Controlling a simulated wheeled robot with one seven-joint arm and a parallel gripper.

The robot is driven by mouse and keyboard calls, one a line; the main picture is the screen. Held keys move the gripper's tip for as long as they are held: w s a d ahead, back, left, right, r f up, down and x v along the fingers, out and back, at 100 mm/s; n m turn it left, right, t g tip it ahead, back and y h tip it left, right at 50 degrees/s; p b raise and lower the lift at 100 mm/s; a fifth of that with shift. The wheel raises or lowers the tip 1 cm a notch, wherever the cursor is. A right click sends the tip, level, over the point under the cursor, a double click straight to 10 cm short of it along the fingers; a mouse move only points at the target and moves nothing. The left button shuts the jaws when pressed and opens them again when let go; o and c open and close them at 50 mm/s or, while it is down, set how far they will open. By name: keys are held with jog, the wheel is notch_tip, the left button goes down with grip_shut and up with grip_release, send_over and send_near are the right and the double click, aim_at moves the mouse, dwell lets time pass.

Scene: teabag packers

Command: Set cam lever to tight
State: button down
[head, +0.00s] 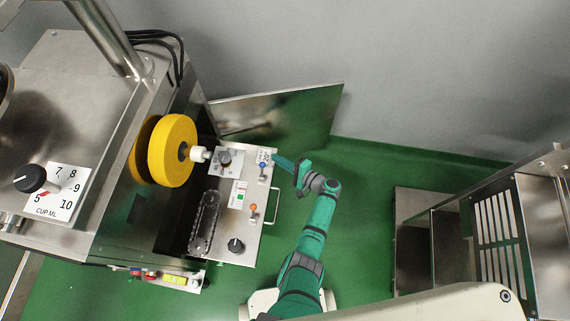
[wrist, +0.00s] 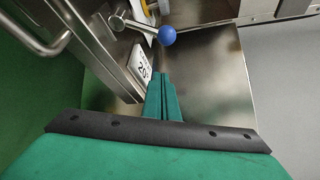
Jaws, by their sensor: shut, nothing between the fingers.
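A lever with a blue ball knob (head: 262,165) sits on the steel control panel, beside a small white label. In the wrist view the blue knob (wrist: 167,35) is on the end of a metal rod pointing right, just above my fingertips. A second lever with an orange knob (head: 253,208) is lower on the panel. I cannot read which lever is named as the cam lever. My gripper (head: 277,159) is at the panel's upper right edge. In the wrist view my gripper (wrist: 163,76) is shut and empty, its tips close below the blue knob, with a gap visible.
A white label (wrist: 142,66) reading "20" stands beside my fingers. A metal handle (head: 273,207) sticks out from the panel's right side. A yellow wheel (head: 173,150) is to the left. An open steel door (head: 285,117) stands behind.

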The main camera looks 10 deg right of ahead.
aim_at(262, 170)
jog(key=shift+x, duration=1.15)
jog(key=shift+s+a+r, duration=0.1)
jog(key=shift+s, duration=0.35)
jog(key=shift+s+a+r, duration=0.35)
jog(key=shift+s+a, duration=0.05)
jog(key=shift+s, duration=0.25)
jog(key=shift+s+a+r, duration=0.35)
jog(key=shift+s+r, duration=0.05)
jog(key=shift+s, duration=0.2)
jog(key=shift+a, duration=0.1)
jog(key=shift+a, duration=0.15)
